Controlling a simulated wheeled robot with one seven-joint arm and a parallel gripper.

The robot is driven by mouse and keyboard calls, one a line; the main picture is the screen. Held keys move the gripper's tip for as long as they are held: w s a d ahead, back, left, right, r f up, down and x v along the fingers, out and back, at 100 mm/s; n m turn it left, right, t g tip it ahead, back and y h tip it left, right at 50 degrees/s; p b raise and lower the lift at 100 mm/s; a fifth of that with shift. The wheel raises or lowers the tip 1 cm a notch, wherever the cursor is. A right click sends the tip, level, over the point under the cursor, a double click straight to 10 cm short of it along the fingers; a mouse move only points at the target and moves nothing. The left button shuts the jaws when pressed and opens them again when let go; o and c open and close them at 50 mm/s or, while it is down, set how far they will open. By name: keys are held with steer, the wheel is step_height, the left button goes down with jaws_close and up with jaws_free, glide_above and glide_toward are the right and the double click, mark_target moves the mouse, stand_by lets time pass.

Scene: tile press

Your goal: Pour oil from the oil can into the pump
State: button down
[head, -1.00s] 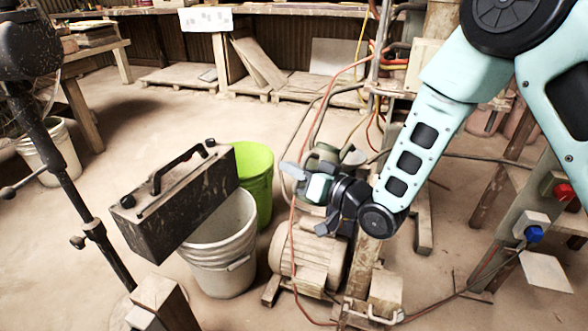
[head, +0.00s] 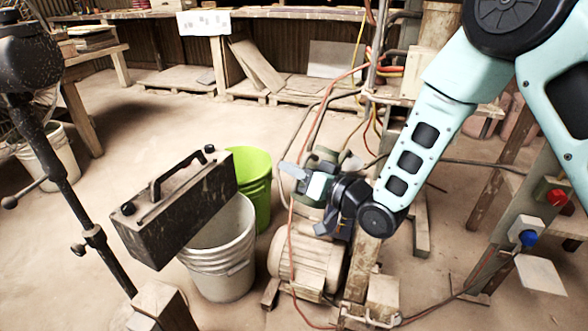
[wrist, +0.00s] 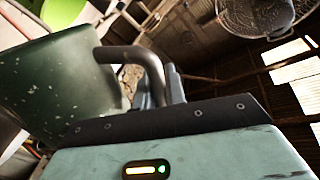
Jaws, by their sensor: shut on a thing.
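The dark green speckled oil can (wrist: 55,90) fills the left of the wrist view, tilted in that picture. My gripper (wrist: 165,88) is shut on its bent dark handle. In the head view my gripper (head: 297,174) is near the middle, with green metal (head: 324,158) just behind it; I cannot tell how much of that is the can. A beige motor-like unit (head: 305,262), probably part of the pump, stands on the floor below my gripper. The pump's opening and the can's spout tip cannot be made out.
A green bucket (head: 255,190) stands behind. Hoses and cables run around the motor. A button post (head: 520,225) is at the right. The floor behind is open.

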steer(key=shift+r, duration=0.2)
stand_by(0.3)
steer(key=shift+w+d+r+m+p, duration=0.2)
steer(key=shift+r+m+p, duration=0.1)
steer(key=shift+r+p, duration=0.3)
steer(key=shift+w+d+r+m+p, duration=0.15)
steer(key=shift+r+m+p, duration=0.15)
steer(key=shift+r+p, duration=0.25)
stand_by(0.5)
steer(key=shift+w+d+r+m+p, duration=0.1)
steer(key=shift+w+r+m+p, duration=0.15)
steer(key=shift+r+p, duration=0.3)
stand_by(0.7)
steer(key=shift+w+d+r+m+p, duration=0.1)
steer(key=shift+r+m+p, duration=0.2)
steer(key=shift+p, duration=0.25)
steer(key=shift+w+r, duration=0.1)
steer(key=shift+r, duration=0.05)
steer(key=shift+d+r, duration=0.1)
stand_by(0.6)
steer(key=shift+w+d+r+m+p, duration=0.2)
steer(key=shift+r+m+p, duration=0.2)
steer(key=shift+p, duration=0.3)
